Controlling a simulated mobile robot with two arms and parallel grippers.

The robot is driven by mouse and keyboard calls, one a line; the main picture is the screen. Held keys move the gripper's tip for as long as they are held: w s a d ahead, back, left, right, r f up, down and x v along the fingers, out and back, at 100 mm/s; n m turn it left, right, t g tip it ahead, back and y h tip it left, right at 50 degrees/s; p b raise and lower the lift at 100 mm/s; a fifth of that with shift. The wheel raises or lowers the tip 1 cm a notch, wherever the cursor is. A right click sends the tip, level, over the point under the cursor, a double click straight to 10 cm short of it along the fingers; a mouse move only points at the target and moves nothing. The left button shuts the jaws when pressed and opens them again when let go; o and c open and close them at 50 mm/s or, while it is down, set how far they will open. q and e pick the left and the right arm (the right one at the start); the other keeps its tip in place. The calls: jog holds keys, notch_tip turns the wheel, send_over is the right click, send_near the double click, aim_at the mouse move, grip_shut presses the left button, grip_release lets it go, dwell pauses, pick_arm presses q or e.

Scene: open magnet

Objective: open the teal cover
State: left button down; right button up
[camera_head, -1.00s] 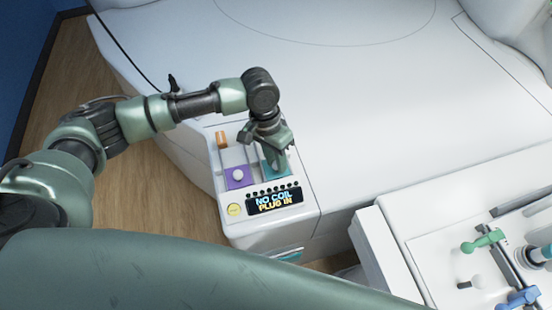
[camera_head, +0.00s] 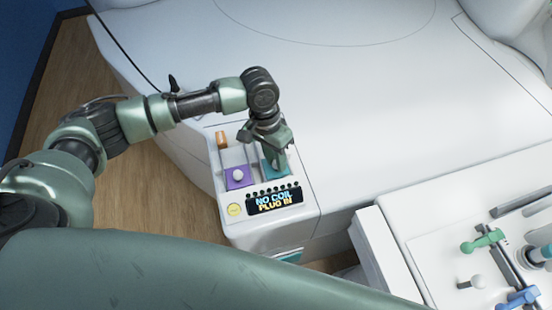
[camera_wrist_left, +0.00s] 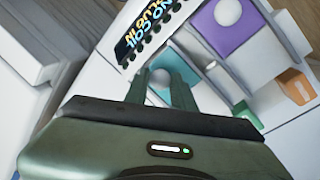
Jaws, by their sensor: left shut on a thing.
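The teal cover (camera_head: 267,172) is a small square panel on the white console at the end of the bed, just above the display. In the left wrist view the teal cover (camera_wrist_left: 186,65) lies partly behind my fingers and carries a pale round knob (camera_wrist_left: 160,80). My left gripper (camera_head: 276,160) points down over it. Its two fingers stand on either side of the knob and are shut on it. The fingertips and my wrist hide part of the cover. The cover looks flat in its place. My right gripper is not in view.
Left of the teal cover is a purple cover (camera_head: 238,178) with a white knob. An orange piece (camera_head: 222,140) and a yellow round button (camera_head: 234,209) are on the console. The display (camera_head: 274,200) reads "NO COIL PLUG IN". A white tray (camera_head: 425,260) with coloured handles stands at right.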

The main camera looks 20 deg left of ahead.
pick_arm(q)
jog(key=w+a, duration=0.2)
jog(key=w, duration=0.1)
jog(key=w+a+p, duration=0.1)
jog(key=w, duration=0.1)
jog(key=shift+w+a, duration=0.25)
jog(key=shift+a, duration=0.05)
jog(key=c, duration=1.2)
grip_release()
jog(key=shift+s, duration=0.1)
jog(key=shift+r, duration=0.15)
jog(key=r, duration=0.2)
jog(key=a+r+b, duration=0.1)
jog(key=r, duration=0.4)
jog(key=shift+w+a+r+b, duration=0.15)
jog(key=shift+w+r+b, duration=0.1)
jog(key=shift+w+b, duration=0.1)
jog(key=shift+s, duration=0.1)
